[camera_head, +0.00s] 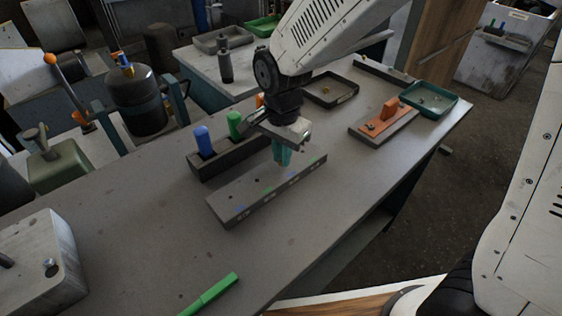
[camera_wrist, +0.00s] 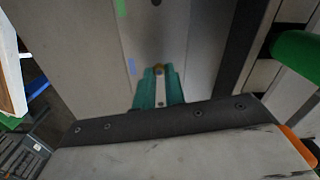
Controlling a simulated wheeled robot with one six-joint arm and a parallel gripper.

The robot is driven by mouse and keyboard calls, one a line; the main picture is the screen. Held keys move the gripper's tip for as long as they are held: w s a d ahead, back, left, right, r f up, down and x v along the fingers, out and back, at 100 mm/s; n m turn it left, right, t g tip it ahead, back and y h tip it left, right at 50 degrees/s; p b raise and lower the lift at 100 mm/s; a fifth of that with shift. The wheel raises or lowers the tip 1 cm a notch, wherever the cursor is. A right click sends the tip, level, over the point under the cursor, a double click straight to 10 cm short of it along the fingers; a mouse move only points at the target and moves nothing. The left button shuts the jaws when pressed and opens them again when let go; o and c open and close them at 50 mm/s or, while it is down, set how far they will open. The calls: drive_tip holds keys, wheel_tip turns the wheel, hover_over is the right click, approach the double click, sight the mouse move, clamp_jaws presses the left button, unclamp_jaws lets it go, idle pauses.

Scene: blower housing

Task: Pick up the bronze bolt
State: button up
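My gripper (camera_head: 283,158) points down over a long grey block (camera_head: 262,192) with holes and blue and green marks. In the wrist view its teal fingers (camera_wrist: 159,80) stand close together with a narrow gap.
A dark rack with a blue handle (camera_head: 203,141) and a green handle (camera_head: 234,124) stands behind the block. A dark tray (camera_head: 352,95), an orange-handled fixture (camera_head: 372,127) and a green tray (camera_head: 455,99) lie right. A green marker (camera_head: 211,294) lies in front.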

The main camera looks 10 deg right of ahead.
drive_tip(key=shift+r, duration=0.1)
wheel_tip(320, 180, up, 4)
drive_tip(key=shift+f, duration=0.1)
drive_tip(key=s+d, duration=0.3)
drive_tip(key=s, duration=0.4)
drive_tip(key=s+d+r, duration=0.1)
drive_tip(key=s+d, duration=0.2)
drive_tip(key=s, duration=0.4)
drive_tip(key=shift+s+r, duration=0.25)
drive_tip(key=shift+s, duration=0.15)
drive_tip(key=shift+r, duration=2.5)
